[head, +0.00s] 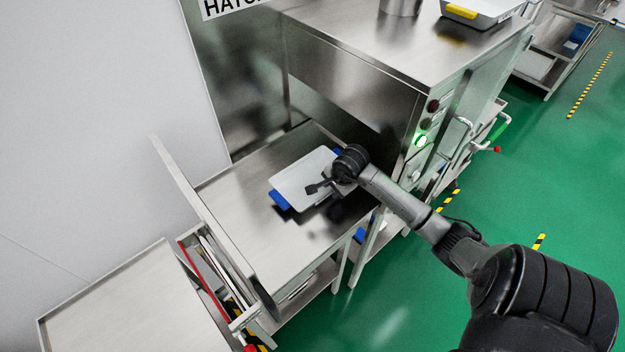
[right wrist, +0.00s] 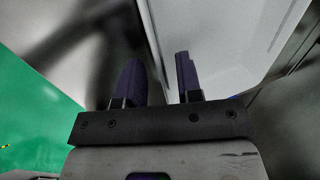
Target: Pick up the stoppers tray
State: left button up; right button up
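A white tray with blue ends (head: 297,181) lies on the steel table beside the machine; it looks empty, and I see no label naming it the stoppers tray. My right gripper (head: 316,187) is over the tray's near right side, and the arm hides part of that side. In the right wrist view the two dark fingers (right wrist: 160,80) are apart, and the edge of the white tray (right wrist: 225,35) runs between them. I cannot tell if they touch it. My left gripper is not in view.
A raised panel (head: 190,195) flanks the table's left side.

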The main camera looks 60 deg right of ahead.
jog(key=shift+x, duration=1.05)
jog(key=shift+c, duration=0.2)
grip_shut()
